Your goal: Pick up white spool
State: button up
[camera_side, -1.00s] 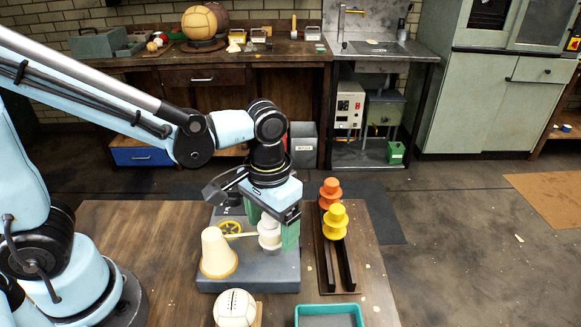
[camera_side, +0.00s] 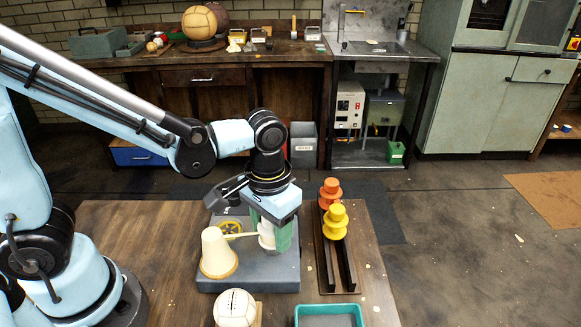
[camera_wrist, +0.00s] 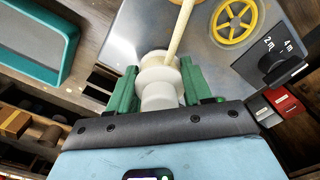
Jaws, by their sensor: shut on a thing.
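The white spool (camera_wrist: 158,82) sits between the green fingers of my gripper (camera_wrist: 155,88) in the wrist view, with a finger on each side of it. In the side view the white spool (camera_side: 267,236) is partly hidden by my gripper (camera_side: 268,232). The spool is on the right part of the grey machine base (camera_side: 250,281). A pale rod (camera_wrist: 181,32) runs from the spool's top area towards the cream cone (camera_side: 217,253). My gripper is shut on the spool.
An orange spool (camera_side: 330,192) and a yellow spool (camera_side: 336,222) stand on a dark rail rack (camera_side: 327,268) to the right. A yellow wheel (camera_wrist: 233,22) and a dial (camera_wrist: 279,65) are on the machine. A stitched ball (camera_side: 235,308) and a teal tray (camera_side: 328,316) are in front.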

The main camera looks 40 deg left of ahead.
jog(key=shift+r, duration=0.1)
jog(key=shift+r, duration=0.9)
notch_tip(320, 180, up, 2)
jog(key=shift+s+r, duration=0.1)
jog(key=shift+r, duration=0.1)
jog(key=s+d+r, duration=0.6)
jog(key=s+d, duration=0.1)
jog(key=s, duration=0.2)
jog(key=shift+d+f, duration=0.1)
jog(key=shift+f, duration=2.25)
